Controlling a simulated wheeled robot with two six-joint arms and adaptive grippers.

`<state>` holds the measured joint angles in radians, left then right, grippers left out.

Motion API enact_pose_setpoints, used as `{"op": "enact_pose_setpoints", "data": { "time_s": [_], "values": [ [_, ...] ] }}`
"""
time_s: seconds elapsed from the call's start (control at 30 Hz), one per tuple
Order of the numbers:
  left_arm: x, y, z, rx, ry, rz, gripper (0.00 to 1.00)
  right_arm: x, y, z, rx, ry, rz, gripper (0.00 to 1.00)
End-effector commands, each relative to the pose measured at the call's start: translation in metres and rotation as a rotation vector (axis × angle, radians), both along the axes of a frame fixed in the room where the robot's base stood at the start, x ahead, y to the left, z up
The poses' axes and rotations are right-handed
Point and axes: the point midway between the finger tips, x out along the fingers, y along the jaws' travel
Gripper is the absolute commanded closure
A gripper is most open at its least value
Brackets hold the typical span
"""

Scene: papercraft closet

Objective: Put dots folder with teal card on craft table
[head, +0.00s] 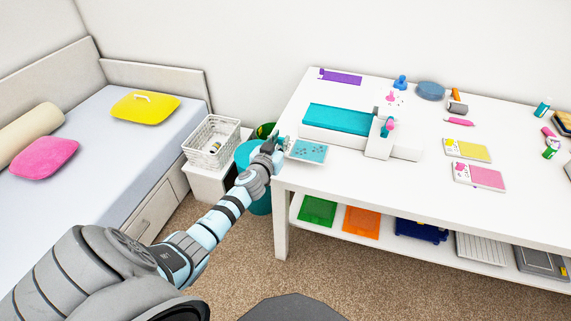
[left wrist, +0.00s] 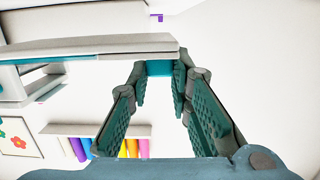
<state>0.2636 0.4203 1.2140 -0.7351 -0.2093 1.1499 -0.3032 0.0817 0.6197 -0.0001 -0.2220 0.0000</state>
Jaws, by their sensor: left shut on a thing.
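The dots folder with the teal card (head: 309,152) is at the left front part of the white craft table (head: 350,180). It looks flat, with a pale edge toward my gripper. I cannot tell whether it rests on the tabletop or hovers just above it. My left gripper (head: 282,145) reaches in from the left and is shut on the folder's left edge. My right gripper is not in view.
A white machine with a teal top (head: 340,119) stands just behind the folder. A yellow card folder (head: 473,151) and a pink card folder (head: 487,178) lie to the right. A white basket (head: 205,155) and a teal bin (head: 246,152) stand left. The table's front middle is bare.

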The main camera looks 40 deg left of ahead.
Motion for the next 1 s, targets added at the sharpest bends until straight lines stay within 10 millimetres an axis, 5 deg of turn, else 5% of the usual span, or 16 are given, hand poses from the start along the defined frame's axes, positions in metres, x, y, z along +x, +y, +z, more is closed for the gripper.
{"op": "enact_pose_setpoints", "data": {
  "time_s": [0.2,0.6,0.63,0.73,1.0],
  "values": [
    [-0.001,0.001,-0.044,0.001,0.003,0.001,1.00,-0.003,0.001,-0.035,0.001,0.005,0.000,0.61],
    [0.000,0.000,-0.046,0.001,0.002,-0.001,1.00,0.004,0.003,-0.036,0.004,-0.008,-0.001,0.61],
    [0.000,0.000,-0.045,0.002,0.003,0.000,0.78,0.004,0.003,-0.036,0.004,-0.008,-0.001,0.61],
    [0.000,0.000,-0.044,0.002,0.002,0.000,0.62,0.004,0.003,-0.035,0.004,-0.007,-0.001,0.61],
    [0.000,0.000,-0.044,0.002,0.002,0.000,0.61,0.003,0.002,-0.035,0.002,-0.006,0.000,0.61]
  ]
}}
